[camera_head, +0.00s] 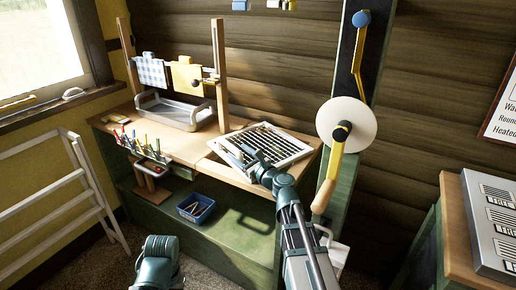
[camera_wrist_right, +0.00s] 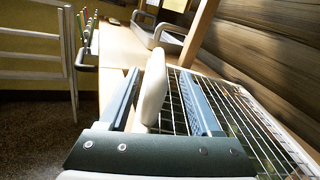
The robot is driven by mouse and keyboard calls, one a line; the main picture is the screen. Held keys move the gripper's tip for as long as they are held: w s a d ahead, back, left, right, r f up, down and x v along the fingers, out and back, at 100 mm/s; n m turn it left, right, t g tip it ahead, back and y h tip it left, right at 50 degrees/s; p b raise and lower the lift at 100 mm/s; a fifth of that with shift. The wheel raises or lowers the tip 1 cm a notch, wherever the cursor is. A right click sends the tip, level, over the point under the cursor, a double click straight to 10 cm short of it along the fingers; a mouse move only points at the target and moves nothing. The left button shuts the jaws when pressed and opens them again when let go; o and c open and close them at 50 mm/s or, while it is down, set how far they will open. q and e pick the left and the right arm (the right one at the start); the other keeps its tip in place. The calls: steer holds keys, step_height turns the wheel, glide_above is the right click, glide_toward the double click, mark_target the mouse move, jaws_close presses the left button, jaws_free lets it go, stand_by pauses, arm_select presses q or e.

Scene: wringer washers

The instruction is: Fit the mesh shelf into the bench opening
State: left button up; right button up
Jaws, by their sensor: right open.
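The mesh shelf (camera_head: 290,147), a pale frame with thin wires, lies at the right part of the wooden bench top (camera_head: 190,150). It also shows in the right wrist view (camera_wrist_right: 262,130). My right gripper (camera_head: 246,157) is over the shelf's left side. In the wrist view its open fingers (camera_wrist_right: 160,76) stand on either side of a pale rounded bar (camera_wrist_right: 152,88), with gaps visible. My left arm shows at the bottom, but its gripper is out of view.
A grey tray (camera_head: 172,116) stands at the bench's back left under hanging cloths (camera_head: 187,76). Wooden posts rise beside it. A green post with a crank (camera_head: 333,175) stands close on the right.

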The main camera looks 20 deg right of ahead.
mark_target(231, 148)
steer(key=x, duration=0.5)
steer(key=shift+w+a+f, duration=0.1)
jaws_close()
stand_by(1.3)
